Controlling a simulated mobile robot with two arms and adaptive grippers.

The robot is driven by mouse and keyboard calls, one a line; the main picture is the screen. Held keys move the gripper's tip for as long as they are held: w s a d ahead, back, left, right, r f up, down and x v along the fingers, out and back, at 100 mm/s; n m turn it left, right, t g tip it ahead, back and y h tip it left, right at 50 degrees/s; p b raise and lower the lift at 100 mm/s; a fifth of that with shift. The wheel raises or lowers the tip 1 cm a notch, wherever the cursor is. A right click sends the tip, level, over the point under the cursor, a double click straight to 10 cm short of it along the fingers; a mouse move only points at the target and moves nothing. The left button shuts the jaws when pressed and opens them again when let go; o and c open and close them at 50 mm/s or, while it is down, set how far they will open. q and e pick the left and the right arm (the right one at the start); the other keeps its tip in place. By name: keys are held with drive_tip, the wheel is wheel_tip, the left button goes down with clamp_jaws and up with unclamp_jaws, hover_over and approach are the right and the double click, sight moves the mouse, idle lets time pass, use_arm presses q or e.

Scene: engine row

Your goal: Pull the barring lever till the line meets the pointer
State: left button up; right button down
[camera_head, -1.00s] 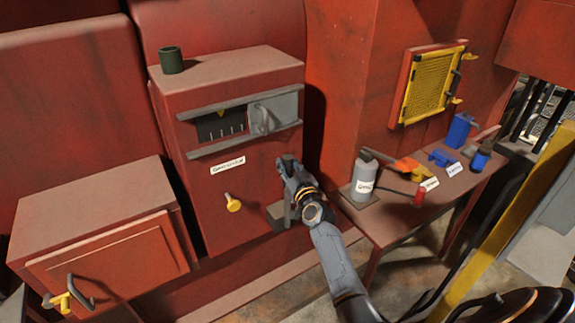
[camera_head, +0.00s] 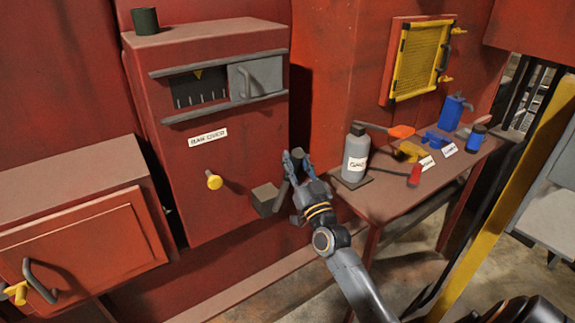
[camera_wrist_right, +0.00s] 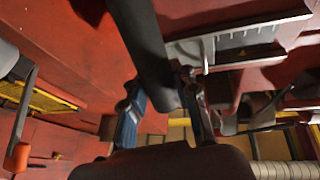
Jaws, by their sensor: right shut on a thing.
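The barring lever shows in the right wrist view as a dark grey bar (camera_wrist_right: 145,45). In the head view it is a short grey bar (camera_head: 282,196) by a grey block (camera_head: 264,199) at the red cabinet's lower right. My right gripper (camera_head: 293,163) is shut around the lever; its fingers (camera_wrist_right: 165,92) straddle the bar. The dark scale window (camera_head: 199,91) carries several white lines. A yellow pointer (camera_head: 198,74) hangs from its top edge. Which line is the mark, I cannot tell. My left gripper is not in view.
A grey sliding cover (camera_head: 257,77) sits right of the window. A yellow knob (camera_head: 214,181) projects below. The side table (camera_head: 400,195) at right holds a grey bottle (camera_head: 356,155) and several tools, close to my right arm.

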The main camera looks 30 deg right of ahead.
use_arm(q)
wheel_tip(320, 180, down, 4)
drive_tip(key=b, duration=0.2)
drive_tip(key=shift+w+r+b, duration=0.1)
drive_tip(key=shift+b, duration=0.2)
use_arm(e)
drive_tip(key=s, duration=0.1)
drive_tip(key=s+f+t, duration=0.1)
drive_tip(key=shift+s+f+h, duration=0.2)
drive_tip(key=shift+s+h, duration=0.1)
drive_tip(key=shift+s, duration=0.1)
drive_tip(key=c, duration=1)
unclamp_jaws()
drive_tip(key=v, duration=1.2)
